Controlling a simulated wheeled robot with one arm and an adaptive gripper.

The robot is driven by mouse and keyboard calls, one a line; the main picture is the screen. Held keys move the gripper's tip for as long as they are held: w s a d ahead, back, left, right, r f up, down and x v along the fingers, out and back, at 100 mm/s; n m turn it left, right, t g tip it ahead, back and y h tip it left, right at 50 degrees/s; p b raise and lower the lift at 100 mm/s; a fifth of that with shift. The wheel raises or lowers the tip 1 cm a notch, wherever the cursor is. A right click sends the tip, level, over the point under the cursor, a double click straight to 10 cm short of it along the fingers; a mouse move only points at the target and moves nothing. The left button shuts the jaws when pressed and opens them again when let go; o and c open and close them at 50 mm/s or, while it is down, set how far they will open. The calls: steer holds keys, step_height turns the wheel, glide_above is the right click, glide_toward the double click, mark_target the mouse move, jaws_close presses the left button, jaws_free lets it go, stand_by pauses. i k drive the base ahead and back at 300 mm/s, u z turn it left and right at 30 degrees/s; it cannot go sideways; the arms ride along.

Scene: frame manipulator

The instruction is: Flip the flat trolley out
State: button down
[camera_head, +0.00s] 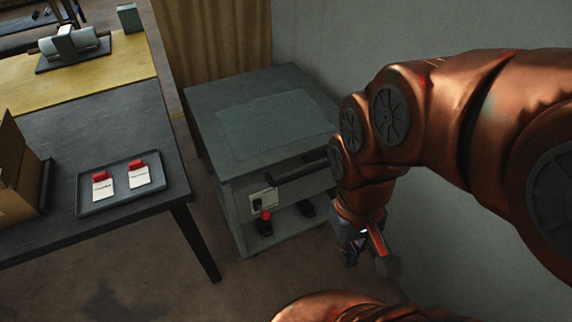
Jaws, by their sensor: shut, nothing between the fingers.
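A grey flat-topped trolley (207,107) stands against the wall in the middle of the view. A paler flat panel or mat (275,118) lies on its top. A dark handle bar (300,168) runs along its near side. A small white plate with a dark fitting (263,199) is below the handle's left end. Under it is a dark part with a red top (265,217), and another dark part (306,208) sits to its right. My gripper (368,256) points down to the right of the trolley's near corner, apart from it. It is shut and empty; my arm hides the trolley's right end.
A dark table (112,115) on the left holds a tray (116,208) with two red-and-white cards and a cardboard box (18,180). A grey wall (420,25) is behind the trolley. The floor (225,290) in front is clear.

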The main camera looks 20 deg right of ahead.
mark_target(270, 162)
steer(key=u, duration=0.5)
steer(key=k, duration=1.2)
steer(key=u, duration=1.2)
steer(key=i, duration=2)
steer(key=z, duration=1.1)
steer(key=i, duration=0.6)
steer(key=z, duration=0.7)
